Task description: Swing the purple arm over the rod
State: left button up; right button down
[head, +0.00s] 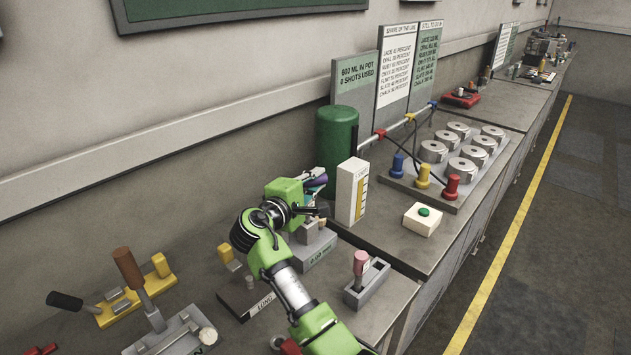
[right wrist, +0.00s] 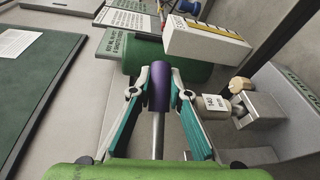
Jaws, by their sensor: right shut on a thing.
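The purple arm shows in the right wrist view as a dark purple cylinder (right wrist: 159,88) on the end of a thin grey metal shaft (right wrist: 158,136). My right gripper (right wrist: 160,84) has its teal-padded fingers on both sides of the purple cylinder and is shut on it. In the head view my right gripper (head: 312,186) is beside the green tank, over the grey fixture (head: 318,250), with a bit of purple (head: 318,180) at its fingers. I cannot tell which part is the rod. My left gripper is not in view.
The green tank (head: 336,140) and a white box with a yellow scale (head: 350,192) stand close to my right gripper. The floor at right is clear.

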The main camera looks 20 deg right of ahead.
aim_at(312, 183)
jog(key=shift+r, duration=0.1)
jog(key=c, duration=1.9)
grip_release()
jog(key=shift+w, duration=0.1)
jog(key=v, duration=0.7)
jog(key=shift+a, duration=0.15)
